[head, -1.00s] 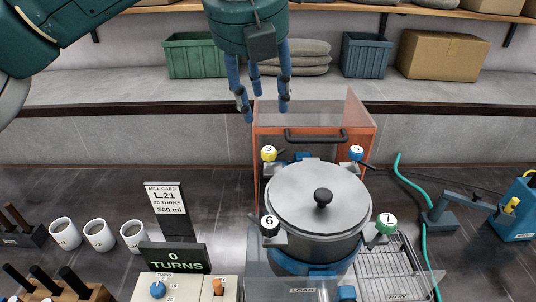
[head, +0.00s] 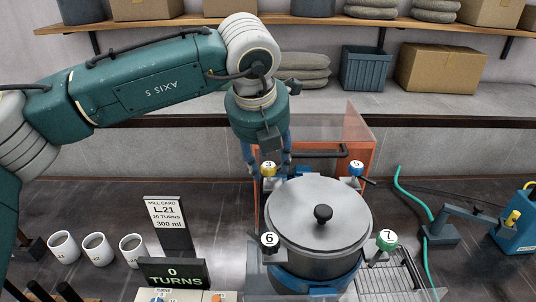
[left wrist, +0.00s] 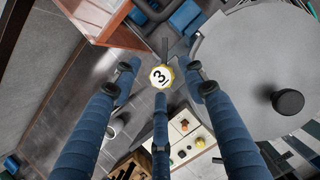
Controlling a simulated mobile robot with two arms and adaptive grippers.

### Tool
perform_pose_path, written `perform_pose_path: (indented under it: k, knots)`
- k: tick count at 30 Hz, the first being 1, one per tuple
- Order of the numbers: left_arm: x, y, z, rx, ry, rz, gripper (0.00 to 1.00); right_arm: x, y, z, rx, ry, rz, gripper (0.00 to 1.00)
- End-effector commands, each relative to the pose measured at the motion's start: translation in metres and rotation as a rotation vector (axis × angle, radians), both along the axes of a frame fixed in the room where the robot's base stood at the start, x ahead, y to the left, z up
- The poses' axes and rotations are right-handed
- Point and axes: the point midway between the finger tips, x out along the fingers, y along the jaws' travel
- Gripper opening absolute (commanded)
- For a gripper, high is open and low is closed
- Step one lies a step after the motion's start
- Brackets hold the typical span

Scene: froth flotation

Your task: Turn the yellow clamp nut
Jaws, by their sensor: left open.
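The yellow clamp nut (head: 268,170), marked 3, sits at the back left of the grey lidded mill pot (head: 318,205). My left gripper (head: 268,172) is right above it, its blue fingers pointing down. In the left wrist view the yellow nut (left wrist: 161,76) shows between the spread fingertips of the left gripper (left wrist: 160,85), with no visible contact. The fingers are open. The other clamp nuts are blue, marked 5 (head: 356,170), black, marked 6 (head: 269,240), and green, marked 7 (head: 386,239). My right gripper is not in view.
An orange-framed clear guard (head: 362,150) stands behind the pot. A mill card (head: 165,222), a counter reading 0 TURNS (head: 172,272) and white mugs (head: 96,249) stand to the left. A wire rack (head: 392,280) and green hose (head: 412,200) lie to the right.

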Motion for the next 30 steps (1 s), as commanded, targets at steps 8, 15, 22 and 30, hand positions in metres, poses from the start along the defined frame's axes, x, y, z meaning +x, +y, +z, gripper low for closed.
perform_pose_path:
  k: [8, 15, 22, 30]
  knots:
    - [0.002, -0.001, -0.007, 0.0, 0.0, -0.001, 0.43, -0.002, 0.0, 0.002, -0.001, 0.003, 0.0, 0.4]
    - [0.002, -0.001, -0.006, -0.001, -0.001, -0.001, 0.15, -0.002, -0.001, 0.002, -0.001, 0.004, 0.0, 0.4]
    - [0.003, -0.001, -0.005, -0.002, -0.004, -0.003, 0.0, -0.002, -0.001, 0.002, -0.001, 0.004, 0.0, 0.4]
    - [0.004, -0.001, -0.006, -0.006, -0.008, -0.067, 0.0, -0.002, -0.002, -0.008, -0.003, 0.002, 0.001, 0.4]
